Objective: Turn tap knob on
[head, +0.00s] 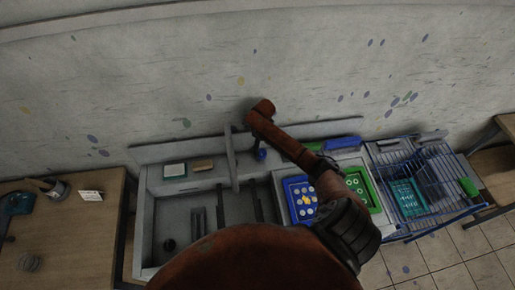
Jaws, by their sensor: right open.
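The sink (177,218) is a grey basin with a raised back ledge, left of centre. A thin grey upright post (231,160), which looks like the tap, stands at its right back. A small blue piece (260,154) beside the post may be the tap knob; it is partly hidden by my arm. My right arm reaches up from the bottom over the counter. Its right gripper (263,108) is at the far end, above and behind the blue piece, open, with its fingers hard to make out. I see nothing held. My left gripper is not in view.
Blue (300,199) and green (357,184) trays lie right of the sink, partly behind my arm. A wire rack (433,180) stands further right. A wooden table (92,225) is at left. The paint-spotted wall (150,80) is close behind the counter.

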